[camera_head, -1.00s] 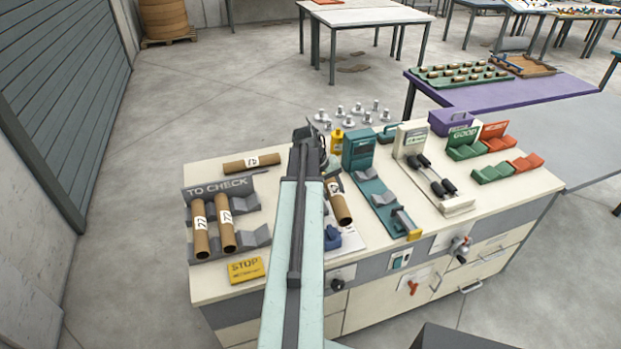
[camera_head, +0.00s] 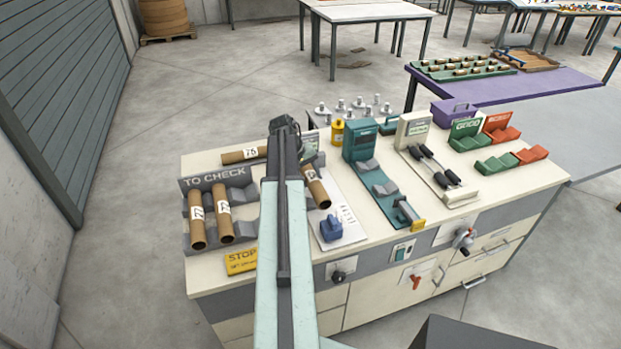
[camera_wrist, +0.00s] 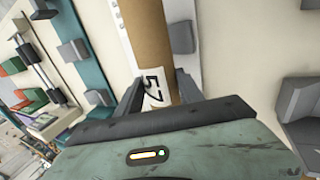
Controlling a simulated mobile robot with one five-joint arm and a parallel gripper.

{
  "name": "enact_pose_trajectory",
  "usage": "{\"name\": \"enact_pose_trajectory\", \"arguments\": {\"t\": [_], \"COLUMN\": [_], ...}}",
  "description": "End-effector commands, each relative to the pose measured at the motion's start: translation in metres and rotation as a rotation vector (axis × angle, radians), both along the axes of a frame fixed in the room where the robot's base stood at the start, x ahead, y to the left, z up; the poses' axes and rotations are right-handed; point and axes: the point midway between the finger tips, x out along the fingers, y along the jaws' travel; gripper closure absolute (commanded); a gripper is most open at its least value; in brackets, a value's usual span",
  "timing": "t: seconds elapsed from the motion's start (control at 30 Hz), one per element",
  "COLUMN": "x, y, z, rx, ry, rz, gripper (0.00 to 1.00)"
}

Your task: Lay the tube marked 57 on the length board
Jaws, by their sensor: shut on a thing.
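The brown tube marked 57 (camera_wrist: 150,35) is between the two fingers of my gripper (camera_wrist: 160,84), which is shut on it. Its white label with 57 faces the wrist camera. In the head view the held tube (camera_head: 317,188) is tilted in the picture, right of the TO CHECK rack, and my arm hides part of the gripper (camera_head: 303,163). The teal length board (camera_head: 376,181), with grey rests and a yellow end, lies to its right, apart from the tube. I cannot tell the tube's height above the bench.
Two tubes (camera_head: 198,228) stand slanted in the TO CHECK rack (camera_head: 247,196). Another tube (camera_head: 240,156) lies behind it. A blue block (camera_head: 331,229) sits on a white sheet near the front. A roller device (camera_head: 463,196) and green (camera_head: 497,163) and red (camera_head: 531,154) trays are farther right.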

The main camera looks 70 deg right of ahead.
Motion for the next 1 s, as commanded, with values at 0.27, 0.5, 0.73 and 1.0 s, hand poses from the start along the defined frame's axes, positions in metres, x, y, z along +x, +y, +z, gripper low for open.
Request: {"name": "enact_pose_trajectory", "arguments": {"t": [0.27,0.5,0.73,1.0], "x": [-0.001,-0.001,-0.001,-0.001], "y": [0.0,0.0,0.0,0.0], "z": [-0.038,-0.038,-0.038,-0.037], "rx": [0.0,0.0,0.0,0.0], "ry": [0.0,0.0,0.0,0.0], "rz": [-0.001,-0.001,-0.002,-0.002], "gripper": [1.0,1.0,0.3,0.3]}}
